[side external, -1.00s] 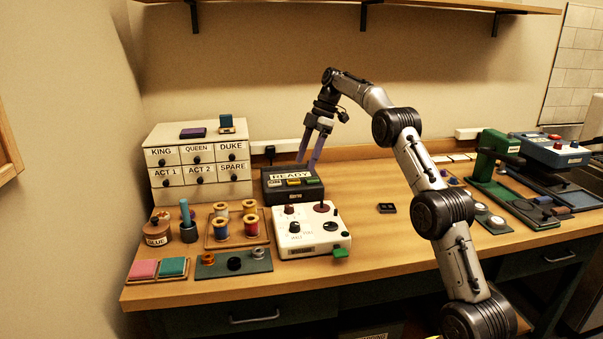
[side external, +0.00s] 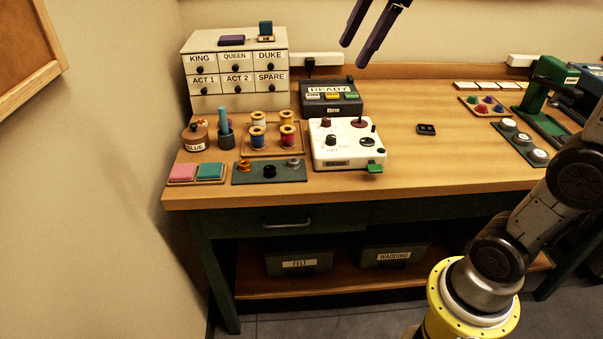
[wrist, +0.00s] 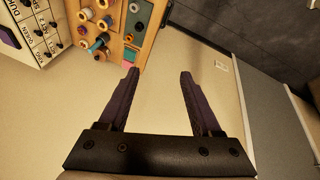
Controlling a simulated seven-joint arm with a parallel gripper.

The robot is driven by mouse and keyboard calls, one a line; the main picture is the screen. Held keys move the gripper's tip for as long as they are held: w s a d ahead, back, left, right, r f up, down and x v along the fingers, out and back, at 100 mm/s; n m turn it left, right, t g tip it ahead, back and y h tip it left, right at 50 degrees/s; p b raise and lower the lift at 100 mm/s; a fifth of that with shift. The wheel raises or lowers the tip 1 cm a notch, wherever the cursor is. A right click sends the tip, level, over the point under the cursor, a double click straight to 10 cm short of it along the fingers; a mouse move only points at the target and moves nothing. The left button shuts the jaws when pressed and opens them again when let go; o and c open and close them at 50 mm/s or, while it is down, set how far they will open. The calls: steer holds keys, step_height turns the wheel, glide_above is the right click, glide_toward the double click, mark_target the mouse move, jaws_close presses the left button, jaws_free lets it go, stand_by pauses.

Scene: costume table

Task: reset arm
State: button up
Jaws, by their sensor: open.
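My gripper (side external: 354,54) is at the top edge of the side external view, high above the bench and apart from everything on it. Only its two purple fingers show there; the rest of the hand is cut off. In the wrist view the fingers (wrist: 158,74) are spread, with nothing between them. Below the gripper, a dark box labelled READY (side external: 332,104) stands at the back of the bench. A white control box (side external: 348,151) with knobs and a green tab stands in front of it.
A labelled drawer cabinet (side external: 235,90) stands at back left. Thread spools (side external: 258,138), a glue pot (side external: 196,137) and pink and teal pads (side external: 197,172) sit left. A green press (side external: 540,105) stands right. The middle right of the bench is mostly clear.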

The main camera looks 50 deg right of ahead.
steer(key=s+a+f+m+t+h, duration=0.1)
steer(key=s+f+m, duration=0.1)
steer(key=s+f, duration=0.3)
steer(key=s+a+f+m, duration=0.2)
steer(key=s+f+m, duration=0.1)
steer(key=s, duration=0.4)
steer(key=s+d+f+m+h, duration=0.1)
steer(key=s+f+m, duration=0.2)
steer(key=f+m, duration=0.4)
steer(key=shift+s+d+f, duration=0.3)
steer(key=shift+d+f, duration=0.1)
steer(key=shift+f, duration=0.8)
steer(key=shift+c, duration=0.2)
